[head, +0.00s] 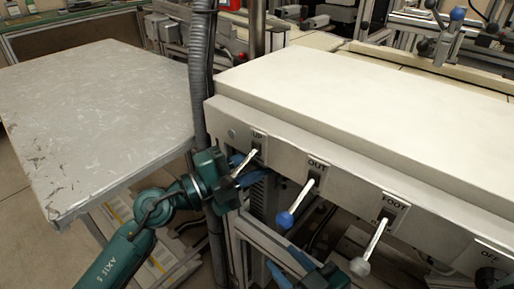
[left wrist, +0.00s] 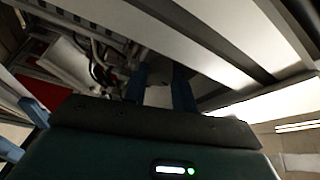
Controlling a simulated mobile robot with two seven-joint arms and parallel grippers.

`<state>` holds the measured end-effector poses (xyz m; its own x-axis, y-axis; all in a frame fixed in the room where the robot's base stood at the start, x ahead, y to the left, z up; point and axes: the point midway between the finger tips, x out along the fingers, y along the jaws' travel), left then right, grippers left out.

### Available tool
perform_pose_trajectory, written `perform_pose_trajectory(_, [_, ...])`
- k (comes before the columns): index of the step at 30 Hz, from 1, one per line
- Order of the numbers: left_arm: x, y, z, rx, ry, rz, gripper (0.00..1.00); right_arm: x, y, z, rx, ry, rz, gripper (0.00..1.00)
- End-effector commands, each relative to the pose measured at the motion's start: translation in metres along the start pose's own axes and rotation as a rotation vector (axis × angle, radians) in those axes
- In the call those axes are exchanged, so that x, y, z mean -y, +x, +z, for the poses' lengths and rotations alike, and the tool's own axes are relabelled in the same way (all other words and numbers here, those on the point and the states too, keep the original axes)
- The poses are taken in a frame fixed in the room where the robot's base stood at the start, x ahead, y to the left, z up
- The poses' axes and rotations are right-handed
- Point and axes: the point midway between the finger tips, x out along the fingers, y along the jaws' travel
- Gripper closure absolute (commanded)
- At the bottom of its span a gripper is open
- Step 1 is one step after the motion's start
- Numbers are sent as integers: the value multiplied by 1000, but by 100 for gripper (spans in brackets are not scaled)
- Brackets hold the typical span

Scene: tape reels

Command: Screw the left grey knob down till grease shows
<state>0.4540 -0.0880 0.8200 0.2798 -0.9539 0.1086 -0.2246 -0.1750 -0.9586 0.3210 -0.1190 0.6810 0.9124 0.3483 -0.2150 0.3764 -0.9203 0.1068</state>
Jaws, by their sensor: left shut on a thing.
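The leftmost lever (head: 246,160), under the label UP, sticks out from the pale machine's front panel. My left gripper (head: 243,178) is shut on its end, hiding the knob. In the left wrist view, the blue fingers stand on either side of a small grey thing (left wrist: 158,96), the knob as far as I can tell. The OUT lever (head: 298,203) has a blue ball, and the FOOT lever (head: 371,248) a grey ball; both are free. My right gripper (head: 289,266) is open and empty below the OUT lever, its blue fingertips apart. No grease is visible.
The pale machine top (head: 370,95) is bare. A scuffed grey table (head: 95,115) stands at the left, also bare. A ribbed grey hose (head: 198,70) runs upright close to my left gripper. A dark knob (head: 490,277) sits under OFF at the lower right.

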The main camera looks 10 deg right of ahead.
Motion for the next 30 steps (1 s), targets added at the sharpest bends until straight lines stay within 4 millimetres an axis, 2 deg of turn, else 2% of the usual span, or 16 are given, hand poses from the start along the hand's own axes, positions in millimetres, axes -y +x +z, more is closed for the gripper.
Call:
perform_pose_trajectory(1, [7, 0, -1, 1, 33, 19, 96, -1, -5, -8, 45, 18, -4, 64])
perform_pose_trajectory(4, [7, 0, -1, 1, 98, 46, 96, 0, -11, -6, 135, 48, -21, 64])
perform_pose_trajectory(15, [4, 0, 0, 0, 265, 112, 96, -13, -29, -34, 95, 136, 24, 64])
perform_pose_trajectory(30, [1, 0, 0, 0, 298, 123, 96, -15, -32, -37, 88, 153, 33, 64])
